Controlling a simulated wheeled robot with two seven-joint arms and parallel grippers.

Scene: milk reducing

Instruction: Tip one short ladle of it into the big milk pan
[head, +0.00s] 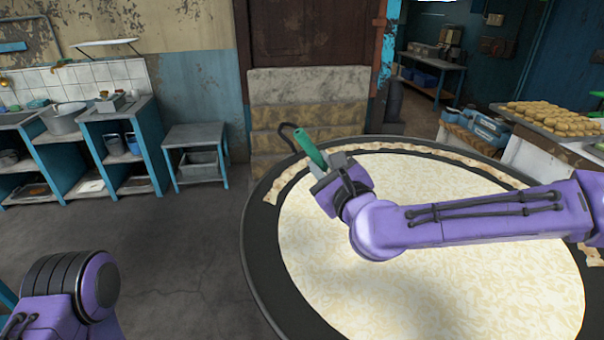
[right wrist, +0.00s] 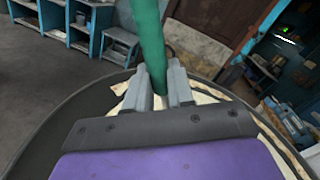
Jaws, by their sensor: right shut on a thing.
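The big milk pan (head: 430,270) is a wide, dark-rimmed round pan full of cream-coloured, mottled milk, filling the right half of the head view. My right gripper (head: 332,168) is over the pan's far left part, shut on a green handle (head: 309,148). The handle is tilted in the head view; in the right wrist view the green handle (right wrist: 150,40) runs up between the fingers (right wrist: 160,85). No ladle bowl can be made out at either end. Of my left arm, only a purple part shows at the lower left; its gripper is out of view.
A dark loop handle (head: 287,135) stands at the pan's far left rim. A blue-framed counter (head: 100,120) with a metal pot (head: 63,118) and a small table (head: 195,135) are at the left. A tray of round pastries (head: 550,115) is at the right. The floor left of the pan is clear.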

